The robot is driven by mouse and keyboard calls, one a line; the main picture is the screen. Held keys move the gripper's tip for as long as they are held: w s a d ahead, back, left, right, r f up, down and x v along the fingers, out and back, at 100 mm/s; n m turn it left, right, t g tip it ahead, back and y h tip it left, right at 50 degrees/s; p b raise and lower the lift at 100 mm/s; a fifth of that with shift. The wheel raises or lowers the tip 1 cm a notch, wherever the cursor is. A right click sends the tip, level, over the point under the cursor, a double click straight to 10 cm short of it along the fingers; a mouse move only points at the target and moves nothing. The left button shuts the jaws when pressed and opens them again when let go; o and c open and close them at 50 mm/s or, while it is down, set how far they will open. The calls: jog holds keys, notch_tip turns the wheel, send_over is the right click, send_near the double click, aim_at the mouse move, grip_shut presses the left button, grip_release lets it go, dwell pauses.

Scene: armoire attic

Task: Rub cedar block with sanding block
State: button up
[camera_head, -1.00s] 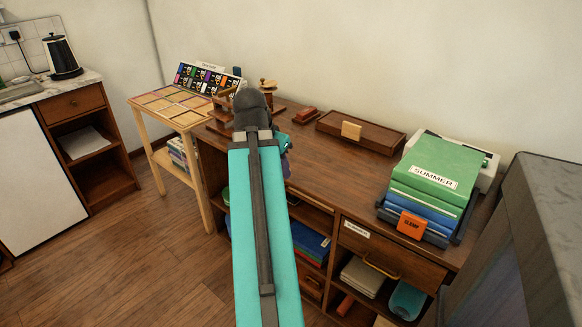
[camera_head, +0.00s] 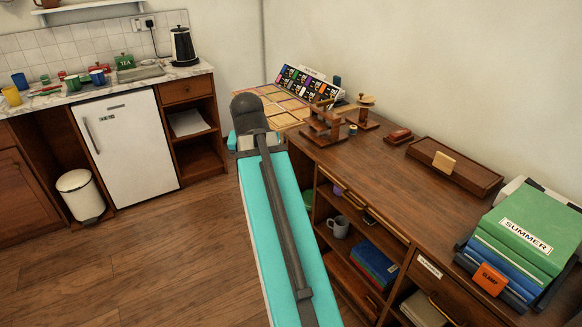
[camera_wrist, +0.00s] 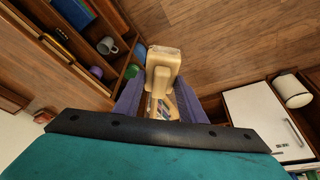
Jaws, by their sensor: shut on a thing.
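A small tan wooden block (camera_head: 443,162), likely the cedar block, rests at the front of a shallow brown tray (camera_head: 470,182) on the desk. A red-brown block with a dark part (camera_head: 398,135) lies left of the tray. My gripper is away from both.
The desk (camera_head: 385,180) has clear top in front of the tray. Wooden stands (camera_head: 325,125) are at its left end and a green SUMMER binder stack (camera_head: 525,235) at its right. Open shelves below hold a grey mug (camera_head: 339,226). Floor (camera_head: 165,250) is free at left.

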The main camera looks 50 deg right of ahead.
jog(key=w+a+r+n+y+p, duration=0.1)
jog(key=w+a+n+p, duration=0.1)
jog(key=a, duration=0.8)
jog(key=w+a+r+n+t+y+p, duration=0.1)
jog(key=w+a+n, duration=0.4)
jog(key=a, duration=0.6)
jog(key=w+a+r+n+t+y+p, duration=0.1)
jog(key=w+a+r+n+p, duration=0.2)
jog(key=a, duration=0.8)
jog(key=shift+w+r, duration=0.25)
jog(key=shift+w, duration=1)
